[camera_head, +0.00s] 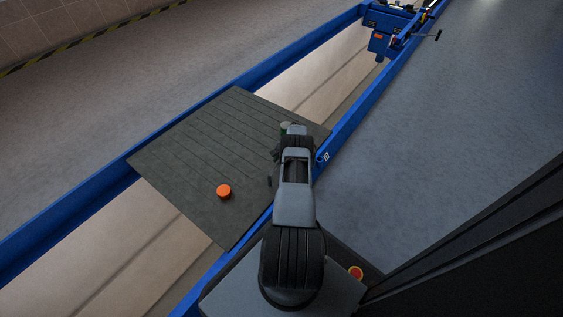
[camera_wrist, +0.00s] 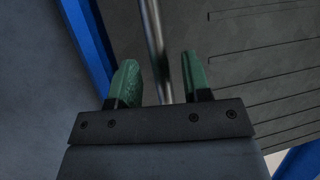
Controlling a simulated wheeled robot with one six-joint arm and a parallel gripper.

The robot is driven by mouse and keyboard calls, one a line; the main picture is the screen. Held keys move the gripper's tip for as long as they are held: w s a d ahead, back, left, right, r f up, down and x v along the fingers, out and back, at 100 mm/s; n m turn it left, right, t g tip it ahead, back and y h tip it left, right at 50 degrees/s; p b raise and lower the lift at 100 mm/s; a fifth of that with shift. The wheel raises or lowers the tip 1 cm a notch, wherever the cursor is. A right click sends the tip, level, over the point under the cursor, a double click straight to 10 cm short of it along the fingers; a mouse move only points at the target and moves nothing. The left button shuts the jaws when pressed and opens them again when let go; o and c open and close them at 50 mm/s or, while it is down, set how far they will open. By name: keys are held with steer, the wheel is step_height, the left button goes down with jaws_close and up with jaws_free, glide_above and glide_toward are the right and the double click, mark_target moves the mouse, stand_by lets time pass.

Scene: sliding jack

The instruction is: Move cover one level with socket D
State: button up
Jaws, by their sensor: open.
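The cover (camera_head: 180,150), a dark grey grooved plate, lies across the pit between the two blue rails. Its grooved surface also fills the right of the wrist view (camera_wrist: 260,60). My gripper (camera_wrist: 160,80) is open over the cover's right side, near the right rail. A shiny metal bar (camera_wrist: 153,35) runs between its two green fingers, with gaps on both sides; whether it is fixed to the cover cannot be told. A small blue fitting with a white letter tag (camera_head: 326,156) sits on the right rail beside my arm. The letter is too small to read surely.
An orange round knob (camera_head: 224,191) stands on the cover's near part. A blue jack (camera_head: 381,42) spans the pit at the far end. The pit is open beyond and before the cover. Grey floor (camera_head: 450,120) lies clear right of the right rail (camera_head: 365,110).

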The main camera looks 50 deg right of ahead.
steer(key=p+v, duration=0.3)
steer(key=v, duration=1.1)
steer(key=shift+f, duration=0.1)
